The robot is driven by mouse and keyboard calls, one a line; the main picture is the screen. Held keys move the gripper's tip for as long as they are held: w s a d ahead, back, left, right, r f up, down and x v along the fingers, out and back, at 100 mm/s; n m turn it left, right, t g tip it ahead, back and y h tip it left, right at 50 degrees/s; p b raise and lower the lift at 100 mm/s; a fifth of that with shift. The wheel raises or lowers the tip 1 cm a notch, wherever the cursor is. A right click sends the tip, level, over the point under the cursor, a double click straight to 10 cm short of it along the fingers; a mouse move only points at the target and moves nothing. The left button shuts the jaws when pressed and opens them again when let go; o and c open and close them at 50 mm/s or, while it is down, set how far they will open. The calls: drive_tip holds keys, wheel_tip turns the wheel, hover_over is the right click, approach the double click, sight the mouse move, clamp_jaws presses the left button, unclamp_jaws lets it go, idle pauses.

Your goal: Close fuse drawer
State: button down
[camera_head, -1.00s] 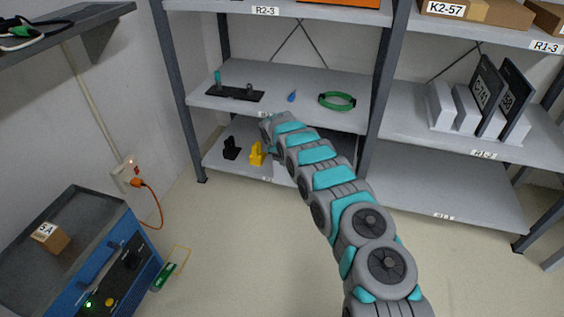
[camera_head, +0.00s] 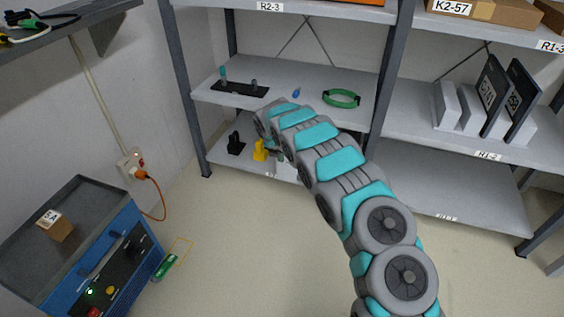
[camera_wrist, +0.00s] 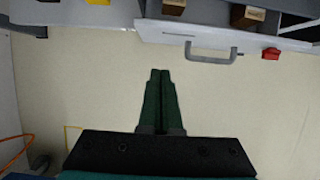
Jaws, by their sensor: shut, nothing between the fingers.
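In the wrist view, a pale grey drawer (camera_wrist: 160,31) has a grey bar handle (camera_wrist: 214,58) on its front. It stands out open, with brown wooden blocks (camera_wrist: 247,16) showing inside. My gripper (camera_wrist: 160,74) has dark green fingers pressed together with nothing between them. It is over bare floor, in front of the drawer and apart from it, with the handle beyond the fingertips to the right. In the head view, my arm reaches toward the lower shelf and hides most of the drawer and gripper.
A red piece (camera_wrist: 271,53) sits right of the handle. A yellow object (camera_head: 260,150) and a black one (camera_head: 235,143) stand on the lower shelf. A blue unit (camera_head: 115,262) with an orange cable (camera_head: 160,195) stands at left.

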drive_tip(key=v, duration=0.4)
drive_tip(key=a+f+m+t+y+b, duration=0.45)
drive_tip(key=a+f+m+b, duration=0.55)
drive_tip(key=m, duration=1.5)
drive_tip(key=s+d+f+m+t+h+b, duration=0.1)
drive_tip(key=s+d+m+t+h+b, duration=0.45)
drive_tip(key=m, duration=0.95)
drive_tip(key=s+d+f+m+t+h+p, duration=0.1)
drive_tip(key=s+d+m+t+h, duration=0.2)
drive_tip(key=d+m, duration=0.85)
drive_tip(key=m+b, duration=0.2)
drive_tip(key=m, duration=0.1)
hover_over(298, 178)
drive_tip(key=shift+f+n, duration=0.1)
drive_tip(key=shift+n, duration=0.15)
drive_tip(key=shift+w, duration=0.1)
